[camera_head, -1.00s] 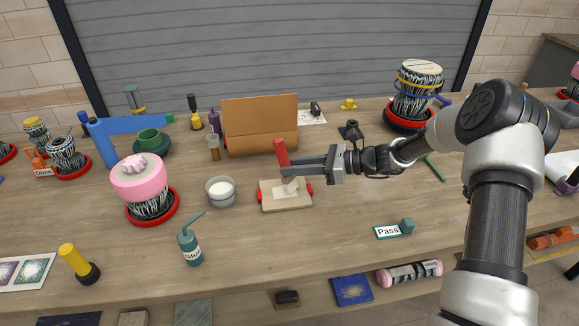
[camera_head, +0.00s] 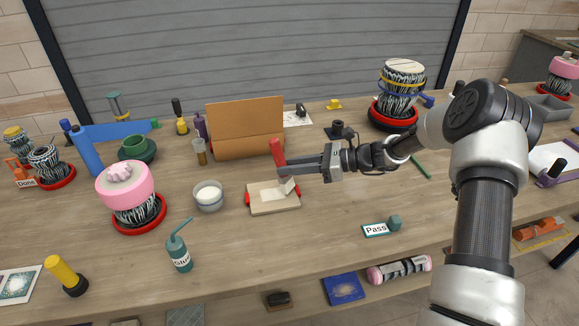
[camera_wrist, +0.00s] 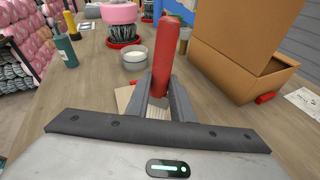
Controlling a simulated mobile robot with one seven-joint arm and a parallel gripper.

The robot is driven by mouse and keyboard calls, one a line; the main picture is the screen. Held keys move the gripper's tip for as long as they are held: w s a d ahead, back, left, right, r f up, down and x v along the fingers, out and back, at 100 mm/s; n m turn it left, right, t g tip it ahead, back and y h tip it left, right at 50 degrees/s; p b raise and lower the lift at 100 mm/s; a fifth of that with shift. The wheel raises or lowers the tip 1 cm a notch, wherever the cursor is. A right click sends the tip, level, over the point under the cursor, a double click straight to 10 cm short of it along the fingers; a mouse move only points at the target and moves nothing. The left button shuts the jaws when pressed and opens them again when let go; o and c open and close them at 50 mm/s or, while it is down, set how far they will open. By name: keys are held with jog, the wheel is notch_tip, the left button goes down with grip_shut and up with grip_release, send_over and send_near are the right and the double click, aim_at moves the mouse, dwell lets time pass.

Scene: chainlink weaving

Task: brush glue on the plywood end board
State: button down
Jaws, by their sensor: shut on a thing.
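My gripper (camera_head: 288,171) is shut on a brush with a red handle (camera_head: 277,152). The handle stands up between the fingers, tilted, and its pale bristles (camera_head: 287,187) point down at the plywood board (camera_head: 270,206). The board lies flat on the bench between red clamp pieces, with a paler, whitish patch on its top. I cannot tell whether the bristles touch it. In the wrist view the red handle (camera_wrist: 166,55) rises between my fingers and the board is mostly hidden. A bowl of white glue (camera_head: 209,196) stands left of the board. A teal glue bottle (camera_head: 179,252) stands in front of it.
An open cardboard box (camera_head: 245,128) stands behind the board. A pink-topped drum (camera_head: 125,190) on a red ring is at the left. A "Pass" sign (camera_head: 375,229) lies to the right. The bench is clear between board and front edge.

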aim_at(280, 149)
notch_tip(280, 149, up, 7)
jog(key=p, duration=0.4)
jog(key=shift+f, duration=0.15)
jog(key=shift+f, duration=0.1)
